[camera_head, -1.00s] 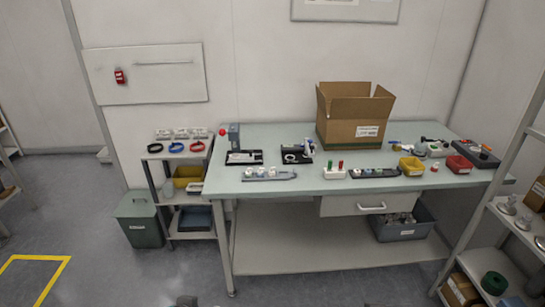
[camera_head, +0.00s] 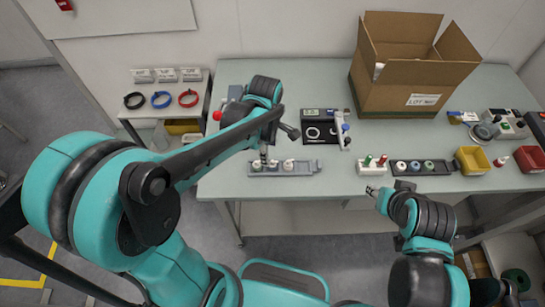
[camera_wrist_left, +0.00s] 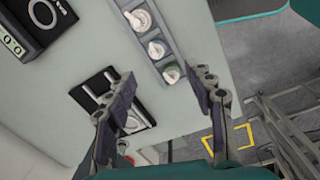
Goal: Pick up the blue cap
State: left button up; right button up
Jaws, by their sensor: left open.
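Small round caps sit in a dark tray (camera_head: 446,168) on the right half of the bench in the head view, and one looks blue (camera_head: 414,166), though it is very small. My left gripper (camera_head: 264,153) hangs over the left part of the bench, at a grey rack (camera_head: 312,167) of white bottles, well left of the dark tray. In the left wrist view its fingers (camera_wrist_left: 162,84) are spread with nothing between them, beside the same rack (camera_wrist_left: 166,47). My right gripper (camera_head: 374,190) is near the bench's front edge, its jaws too small to read.
A white block (camera_head: 370,170) with red and green pegs stands left of the dark tray. Yellow (camera_head: 473,160) and red (camera_head: 530,158) bins stand to its right. A black fixture (camera_head: 321,133) and an open cardboard box (camera_head: 400,98) are behind. Coloured rings lie on the left shelf.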

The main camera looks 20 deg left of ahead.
aim_at(272, 161)
pick_arm(q)
jog(key=shift+w+d+n, duration=0.15)
jog(key=shift+w+n, duration=0.35)
jog(key=shift+w, duration=0.1)
jog(key=shift+w+f+n+g, duration=0.1)
jog(key=shift+f+n+g, duration=0.2)
jog(key=shift+s+d+f, duration=0.15)
jog(key=shift+s+f, duration=0.05)
jog(key=shift+f, duration=0.75)
notch_tip(272, 161, down, 6)
jog(key=b, duration=0.3)
jog(key=shift+d+r, duration=0.1)
jog(key=shift+d, duration=0.05)
pick_arm(e)
notch_tip(272, 161, down, 2)
jog(key=shift+w+f, duration=0.1)
pick_arm(q)
jog(key=shift+r, duration=0.1)
jog(key=c, duration=0.8)
